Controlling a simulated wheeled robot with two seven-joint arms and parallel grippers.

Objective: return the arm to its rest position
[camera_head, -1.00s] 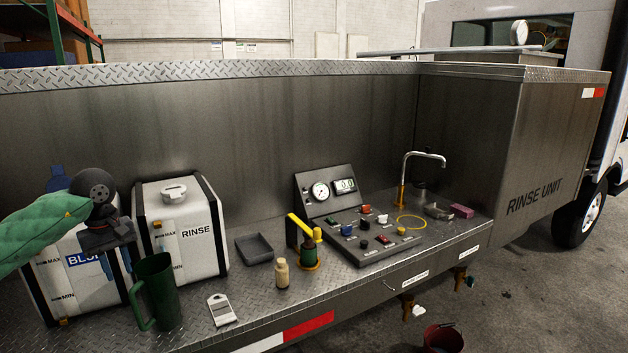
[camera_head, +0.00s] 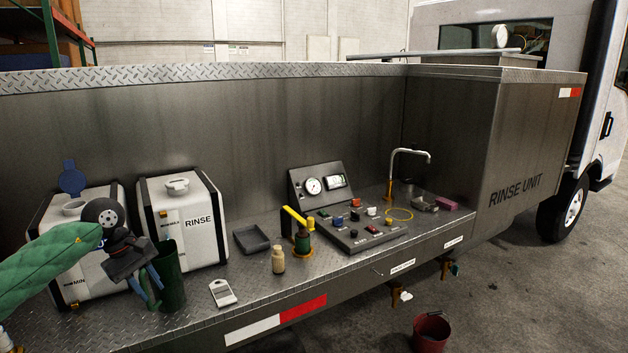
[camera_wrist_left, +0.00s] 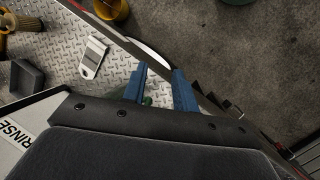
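My left arm comes in from the left in the head view, with a green sleeve and a dark wrist. My left gripper (camera_head: 150,290) points down at the left side of the dark green pitcher (camera_head: 172,280), which stands upright on the deck. In the left wrist view, the two blue fingers (camera_wrist_left: 161,78) are spread apart. A small green patch shows low between them; I cannot tell whether they touch the pitcher or its handle. My right gripper is in neither view.
Behind my arm stand a white tank (camera_head: 62,215) with its blue cap up and the RINSE tank (camera_head: 205,235). A red bucket (camera_head: 431,333) is on the floor.

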